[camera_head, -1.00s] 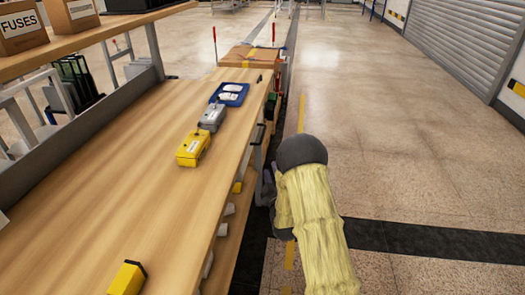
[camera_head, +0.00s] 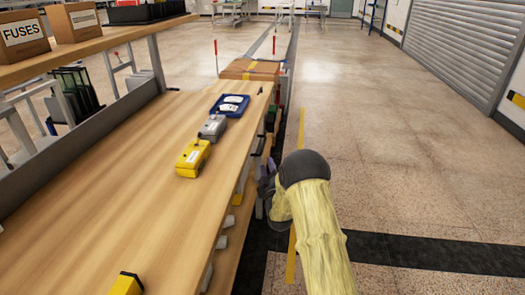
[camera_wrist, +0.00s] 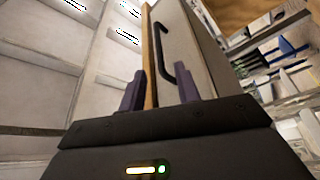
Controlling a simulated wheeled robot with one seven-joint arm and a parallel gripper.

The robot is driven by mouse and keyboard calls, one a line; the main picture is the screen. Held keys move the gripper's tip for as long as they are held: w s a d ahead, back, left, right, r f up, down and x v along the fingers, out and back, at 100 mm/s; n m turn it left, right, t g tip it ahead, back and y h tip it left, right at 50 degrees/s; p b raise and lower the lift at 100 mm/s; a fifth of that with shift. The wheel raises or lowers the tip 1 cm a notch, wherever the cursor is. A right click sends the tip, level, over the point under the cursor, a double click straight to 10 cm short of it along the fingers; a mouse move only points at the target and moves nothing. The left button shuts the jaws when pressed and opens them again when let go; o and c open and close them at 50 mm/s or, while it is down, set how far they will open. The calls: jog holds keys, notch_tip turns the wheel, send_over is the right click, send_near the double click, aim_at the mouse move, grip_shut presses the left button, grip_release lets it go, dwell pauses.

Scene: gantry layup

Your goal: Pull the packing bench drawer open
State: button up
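The packing bench (camera_head: 110,215) has a long wooden top. Its drawer front (camera_wrist: 198,45) shows as a pale panel under the wooden edge in the wrist view. A black bar handle (camera_wrist: 161,50) stands out from that panel. My gripper (camera_wrist: 160,88) is open, with its two purple fingers apart and nothing held between them. The handle lies ahead of the fingertips, roughly between them in the picture; I see no contact. In the head view my gripper (camera_head: 266,181) is beside the bench's right side, partly hidden by my arm.
On the bench top are a yellow case (camera_head: 192,158), a grey case (camera_head: 213,127), a blue tray (camera_head: 229,105) and another yellow item (camera_head: 127,284). A shelf with a FUSES box (camera_head: 22,36) is at left. Floor to the right is clear.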

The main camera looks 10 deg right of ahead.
aim_at(262, 148)
jog(key=b+x, duration=0.1)
jog(key=x, duration=0.8)
jog(key=shift+w, duration=0.4)
grip_shut()
